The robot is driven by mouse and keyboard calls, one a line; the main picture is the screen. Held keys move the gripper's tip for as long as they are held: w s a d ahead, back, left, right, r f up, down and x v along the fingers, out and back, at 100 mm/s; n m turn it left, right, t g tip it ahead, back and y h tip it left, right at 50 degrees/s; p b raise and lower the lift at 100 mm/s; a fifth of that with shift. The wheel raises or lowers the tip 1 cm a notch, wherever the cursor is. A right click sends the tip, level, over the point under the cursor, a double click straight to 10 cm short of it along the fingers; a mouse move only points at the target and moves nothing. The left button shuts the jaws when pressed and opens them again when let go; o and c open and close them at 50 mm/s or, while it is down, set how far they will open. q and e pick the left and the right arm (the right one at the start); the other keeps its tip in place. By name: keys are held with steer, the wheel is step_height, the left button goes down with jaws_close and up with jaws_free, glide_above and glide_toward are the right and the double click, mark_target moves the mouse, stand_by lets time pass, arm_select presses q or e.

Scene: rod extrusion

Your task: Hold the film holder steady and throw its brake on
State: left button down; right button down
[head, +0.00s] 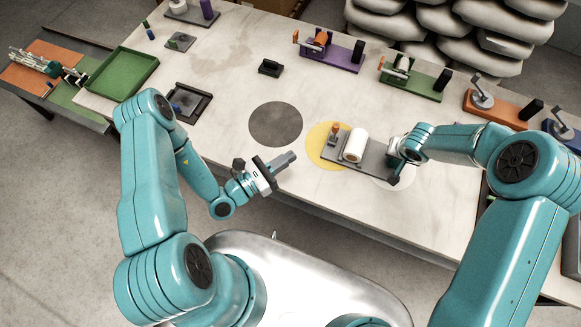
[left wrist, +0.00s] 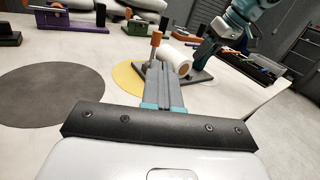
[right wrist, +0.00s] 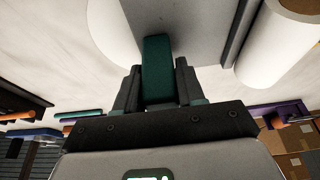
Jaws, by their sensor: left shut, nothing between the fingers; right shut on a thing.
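The film holder (head: 376,158) is a grey plate on the table at right of centre, partly over a yellow disc. It carries a white film roll (head: 354,145) and, at its left end, an orange-topped brake lever (head: 335,129). The lever looks about upright in the left wrist view (left wrist: 155,42). My right gripper (head: 397,164) is shut on the dark green grip block (right wrist: 158,70) at the holder's right end. My left gripper (head: 289,158) is shut and empty, left of the holder and apart from the lever.
A dark grey disc (head: 275,124) lies left of the holder. Similar purple (head: 330,52), green (head: 413,80) and orange (head: 490,107) holders stand along the back. A small black block (head: 270,68) sits mid-table. The table around the grey disc is free.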

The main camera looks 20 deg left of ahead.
arm_select(q)
steer(key=v, duration=1)
steer(key=shift+s+a, duration=0.15)
steer(key=shift+s, duration=0.05)
steer(key=shift+r, duration=0.1)
arm_select(e)
steer(key=shift+c, duration=0.6)
jaws_free()
steer(key=shift+r, duration=1)
arm_select(q)
steer(key=shift+f, duration=0.25)
arm_select(e)
steer(key=shift+r, duration=2.5)
steer(key=shift+r, duration=0.1)
steer(key=shift+r, duration=1.4)
